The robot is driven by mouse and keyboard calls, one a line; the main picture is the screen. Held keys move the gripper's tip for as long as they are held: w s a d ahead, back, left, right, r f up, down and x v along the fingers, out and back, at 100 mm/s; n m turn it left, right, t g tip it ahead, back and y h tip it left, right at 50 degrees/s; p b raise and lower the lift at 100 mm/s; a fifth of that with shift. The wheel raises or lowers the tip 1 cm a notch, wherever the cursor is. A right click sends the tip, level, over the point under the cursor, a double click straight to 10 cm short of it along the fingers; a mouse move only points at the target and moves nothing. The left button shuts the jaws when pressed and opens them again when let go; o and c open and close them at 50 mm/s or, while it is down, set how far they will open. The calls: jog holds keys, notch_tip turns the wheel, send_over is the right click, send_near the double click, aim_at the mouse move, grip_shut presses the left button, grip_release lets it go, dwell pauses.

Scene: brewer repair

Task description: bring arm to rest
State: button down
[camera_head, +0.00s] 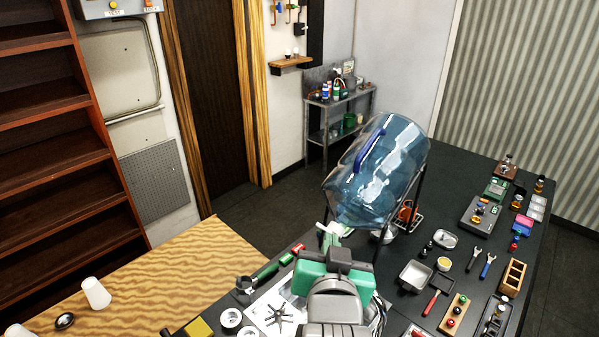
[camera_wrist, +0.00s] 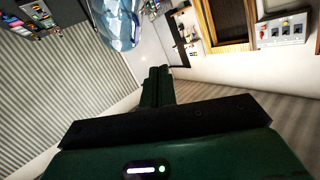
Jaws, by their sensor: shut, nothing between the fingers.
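My gripper (camera_wrist: 158,72) shows in the wrist view with its two dark green fingers side by side, shut and empty. In the head view my arm rises at the bottom middle, over the near part of the dark workbench (camera_head: 452,212). The green hand is in front of the big blue water bottle (camera_head: 385,165) and hides some of the bench behind it. In the head view I cannot make out the fingertips clearly. The blue bottle lies tilted in a dark stand. It also shows at the top of the wrist view (camera_wrist: 118,22), apart from the fingers.
Tools, trays and small parts crowd the workbench right of my arm, including a silver tray (camera_head: 415,275) and a wooden rack (camera_head: 513,277). A wood-grained table (camera_head: 165,275) at left holds white cups (camera_head: 96,293). A grey shelf (camera_head: 338,125) stands behind; floor is clear between.

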jog(key=s+a+r+n+t, duration=0.1)
jog(key=s+r+t, duration=0.3)
jog(key=s+r, duration=0.5)
jog(key=s+a+r+n+t+y, duration=0.1)
jog(key=s+a+r+t, duration=0.3)
jog(key=s+r, duration=0.6)
notch_tip(320, 180, up, 6)
jog(key=shift+a+r+n+t+y, duration=0.3)
jog(key=shift+n+t, duration=0.1)
jog(key=shift+t, duration=0.2)
jog(key=shift+f, duration=0.1)
